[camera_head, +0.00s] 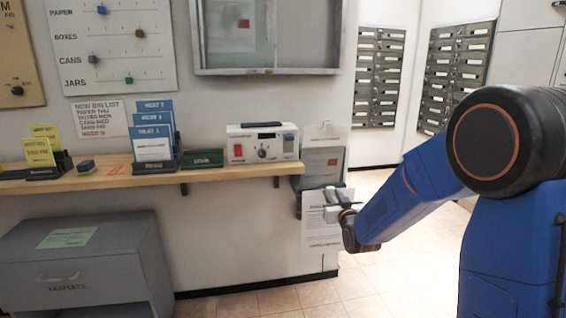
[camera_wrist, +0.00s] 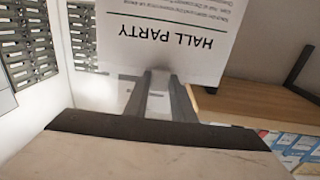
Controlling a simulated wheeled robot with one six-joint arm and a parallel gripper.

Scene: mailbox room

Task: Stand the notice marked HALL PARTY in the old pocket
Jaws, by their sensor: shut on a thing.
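My gripper (camera_head: 341,204) is shut on the white HALL PARTY notice (camera_head: 321,228), beside the right end of the wooden shelf. In the head view the notice hangs upright below shelf height. A grey wall pocket (camera_head: 324,162) with a pale sheet stands just above and behind the gripper. More grey holder parts show near the gripper, partly hidden by the notice. I cannot tell which pocket is the old one.
The wooden shelf (camera_head: 220,174) carries a white box with a red button (camera_head: 262,144), blue leaflets (camera_head: 153,143) and yellow cards (camera_head: 38,152). A grey LEAFLETS cabinet (camera_head: 75,275) stands below. Mailboxes (camera_head: 455,75) line the back. The tiled floor at the lower middle is clear.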

